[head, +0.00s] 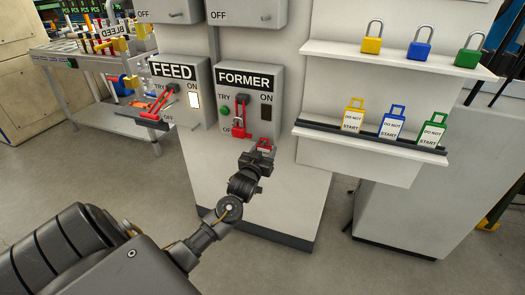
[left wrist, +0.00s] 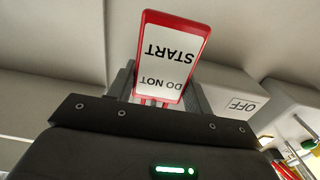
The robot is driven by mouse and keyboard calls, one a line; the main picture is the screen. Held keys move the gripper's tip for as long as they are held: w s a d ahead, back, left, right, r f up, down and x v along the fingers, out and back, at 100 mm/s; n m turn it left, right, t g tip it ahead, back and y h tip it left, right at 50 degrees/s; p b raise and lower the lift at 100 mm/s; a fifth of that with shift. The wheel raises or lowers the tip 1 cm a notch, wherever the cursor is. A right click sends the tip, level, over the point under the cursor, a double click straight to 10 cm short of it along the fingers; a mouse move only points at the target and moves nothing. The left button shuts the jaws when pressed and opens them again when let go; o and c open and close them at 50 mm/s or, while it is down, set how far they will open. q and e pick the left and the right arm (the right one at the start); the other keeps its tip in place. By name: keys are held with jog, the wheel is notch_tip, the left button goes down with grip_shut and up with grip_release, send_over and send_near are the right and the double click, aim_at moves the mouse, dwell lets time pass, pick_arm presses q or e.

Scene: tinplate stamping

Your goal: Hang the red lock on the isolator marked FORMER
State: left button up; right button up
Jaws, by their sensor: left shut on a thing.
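The isolator marked FORMER (head: 248,78) is a grey box on the panel in the middle of the head view, with a red handle (head: 239,101) pointing down toward OFF. A red lock with a pale shackle (head: 240,131) appears to hang at the lower end of that handle. My left gripper (head: 262,151) is just below and right of the lock, in front of the box's lower edge. It is shut on a red-framed tag (head: 265,141), whose white face reads DO NOT START in the left wrist view (left wrist: 173,58). My right gripper is out of view.
The FEED isolator (head: 171,70) stands to the left, its red handle tilted. On the right, an upper shelf (head: 390,58) holds yellow, blue and green locks; a lower dark rail (head: 320,127) holds yellow, blue and green tags. A cart (head: 75,62) stands at the back left.

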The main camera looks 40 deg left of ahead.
pick_arm(q)
jog(key=shift+w+r, duration=0.15)
jog(key=shift+r, duration=0.05)
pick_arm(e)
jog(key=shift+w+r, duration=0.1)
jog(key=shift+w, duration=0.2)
pick_arm(q)
jog(key=o, duration=0.9)
jog(key=shift+s+f, duration=0.1)
jog(key=shift+s, duration=0.1)
jog(key=shift+o, duration=0.8)
jog(key=v, duration=0.9)
jog(key=shift+s+d+f, duration=0.2)
jog(key=shift+s, duration=0.15)
jog(key=shift+s+d+r, duration=0.1)
jog(key=shift+s+d, duration=0.05)
jog(key=shift+s, duration=0.35)
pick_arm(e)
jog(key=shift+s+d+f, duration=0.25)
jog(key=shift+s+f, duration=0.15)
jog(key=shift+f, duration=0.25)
